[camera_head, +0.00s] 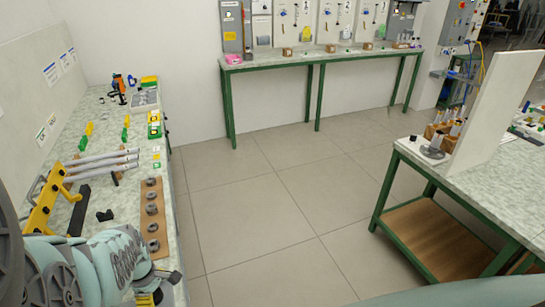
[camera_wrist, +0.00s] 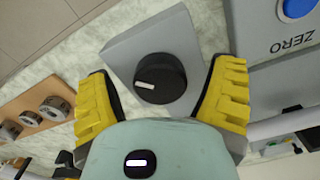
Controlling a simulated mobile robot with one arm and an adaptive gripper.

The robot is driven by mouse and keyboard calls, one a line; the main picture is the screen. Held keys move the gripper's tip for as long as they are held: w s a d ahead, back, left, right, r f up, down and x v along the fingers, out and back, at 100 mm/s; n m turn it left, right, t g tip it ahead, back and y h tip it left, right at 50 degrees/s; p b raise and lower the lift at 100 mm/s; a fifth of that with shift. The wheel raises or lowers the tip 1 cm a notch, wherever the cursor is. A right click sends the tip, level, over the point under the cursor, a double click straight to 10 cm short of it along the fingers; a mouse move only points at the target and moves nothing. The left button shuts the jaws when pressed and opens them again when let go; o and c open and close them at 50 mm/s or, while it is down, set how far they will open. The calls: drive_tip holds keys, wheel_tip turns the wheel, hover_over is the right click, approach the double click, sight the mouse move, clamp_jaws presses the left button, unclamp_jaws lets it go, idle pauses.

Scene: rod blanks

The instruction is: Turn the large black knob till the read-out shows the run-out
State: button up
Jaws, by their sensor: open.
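The large black knob (camera_wrist: 160,78) shows in the wrist view, on the sloped face of a grey housing (camera_wrist: 190,38). It has a white index mark on its top, lying nearly level in the picture. My gripper (camera_wrist: 163,70) is open, with one yellow finger to the left of the knob and one to the right. Gaps show between the fingers and the knob's sides. In the head view my gripper (camera_head: 152,298) is mostly cut off at the bottom left, and the knob is hidden there. No read-out display is visible in either view.
A grey panel with a blue button (camera_wrist: 296,8) marked ZERO is right of the knob. A wooden board (camera_head: 160,191) with several metal rings lies on the left bench, near grey rods (camera_head: 100,160) and a yellow stand (camera_head: 42,208). The floor (camera_head: 250,210) is clear.

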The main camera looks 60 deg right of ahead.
drive_tip(key=n, duration=0.6)
drive_tip(key=shift+w+d, duration=0.1)
drive_tip(key=shift+d, duration=0.05)
wheel_tip(320, 180, up, 8)
drive_tip(key=p, duration=0.6)
drive_tip(key=shift+f+p, duration=0.15)
drive_tip(key=shift+p, duration=0.2)
drive_tip(key=w+r+m+t+h+p, duration=0.2)
drive_tip(key=w+r+t, duration=0.3)
drive_tip(key=r, duration=0.6)
drive_tip(key=w+r+m+t+h+p, duration=0.2)
drive_tip(key=w+r+t+p, duration=0.2)
drive_tip(key=w+r, duration=0.3)
drive_tip(key=shift+w+r+t+p, duration=0.4)
drive_tip(key=shift+r+t, duration=0.2)
drive_tip(key=shift+r, duration=2.1)
